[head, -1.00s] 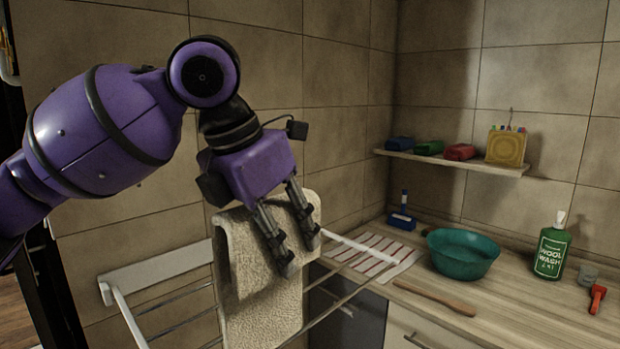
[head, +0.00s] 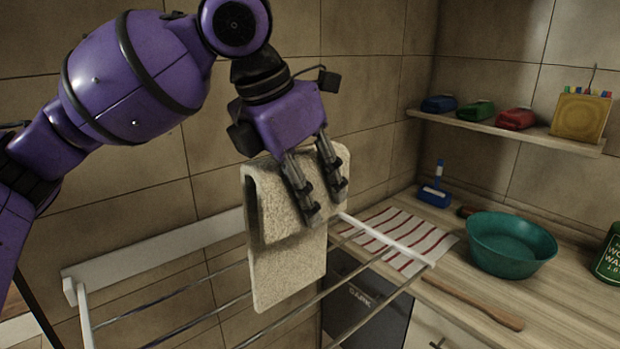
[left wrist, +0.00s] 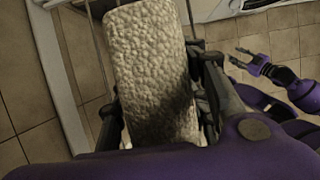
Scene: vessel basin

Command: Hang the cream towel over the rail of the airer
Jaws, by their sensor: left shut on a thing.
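The cream towel (head: 285,270) hangs folded from my left gripper (head: 325,205), whose fingers are shut on it near its upper edge. Its two layers drape down in front of the tiled wall. The airer (head: 160,250) is a white wall-mounted frame with several thin metal rails (head: 340,283). In the head view the towel covers part of the rails; I cannot tell whether it touches them. In the left wrist view the towel (left wrist: 150,70) fills the space between the fingers. My right gripper (left wrist: 243,58) shows there, open and empty, away from the towel.
A shelf (head: 510,131) with small items is above.

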